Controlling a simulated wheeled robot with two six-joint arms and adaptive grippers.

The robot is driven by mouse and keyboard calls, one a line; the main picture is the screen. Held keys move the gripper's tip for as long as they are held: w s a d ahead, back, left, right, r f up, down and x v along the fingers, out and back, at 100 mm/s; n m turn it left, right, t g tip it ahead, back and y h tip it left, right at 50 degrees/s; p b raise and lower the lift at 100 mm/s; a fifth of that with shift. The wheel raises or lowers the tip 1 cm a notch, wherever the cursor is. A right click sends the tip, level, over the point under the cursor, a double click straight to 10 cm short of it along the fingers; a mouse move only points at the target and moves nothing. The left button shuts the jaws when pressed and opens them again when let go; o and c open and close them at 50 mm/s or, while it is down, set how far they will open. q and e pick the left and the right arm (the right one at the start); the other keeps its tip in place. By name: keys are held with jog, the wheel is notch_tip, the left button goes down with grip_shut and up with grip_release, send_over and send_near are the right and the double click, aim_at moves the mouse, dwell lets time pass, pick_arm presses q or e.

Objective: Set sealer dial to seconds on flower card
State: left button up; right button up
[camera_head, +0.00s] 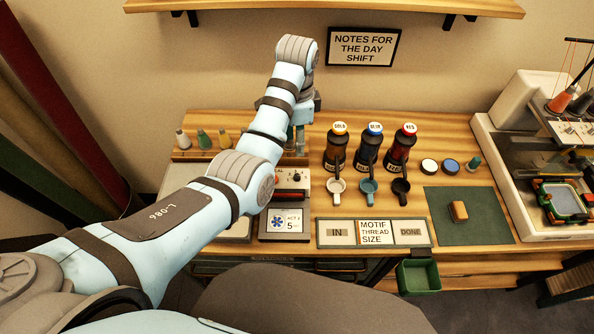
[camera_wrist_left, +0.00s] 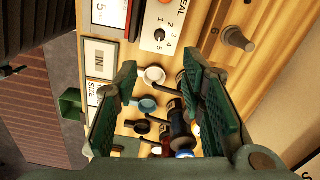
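The sealer (camera_head: 291,194) stands left of centre, partly hidden behind my left arm. Its pale panel has a small dark dial (camera_head: 296,177); in the wrist view the dial (camera_wrist_left: 163,29) sits among printed numbers, and I cannot tell its setting. The flower card (camera_head: 284,222) lies at the sealer's front, with a blue flower, "ACT" and a large 5. My left gripper (camera_head: 298,137) is above and behind the sealer. In the wrist view the left gripper (camera_wrist_left: 160,66) is open and empty, with the dial beyond its fingertips. My right gripper is not in view.
Three capped bottles (camera_head: 373,148) and several cups (camera_head: 368,190) stand right of the sealer. An "IN / DONE" board (camera_head: 336,234) lies at the front edge. A green mat (camera_head: 470,226) holds a tan block. A sewing machine (camera_head: 520,100) stands far right. Thread cones (camera_head: 203,139) stand left.

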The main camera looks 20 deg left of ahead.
aim_at(297, 175)
pick_arm(q)
notch_tip(297, 175, down, 14)
jog(key=b, duration=0.3)
grip_shut()
jog(key=shift+s+r+n+p, duration=0.1)
jog(key=shift+r+n+p, duration=0.35)
jog(key=shift+p, duration=0.45)
jog(key=shift+f+n+p, duration=0.1)
jog(key=shift+n+p, duration=0.25)
jog(key=shift+n, duration=0.1)
jog(key=shift+f, duration=0.35)
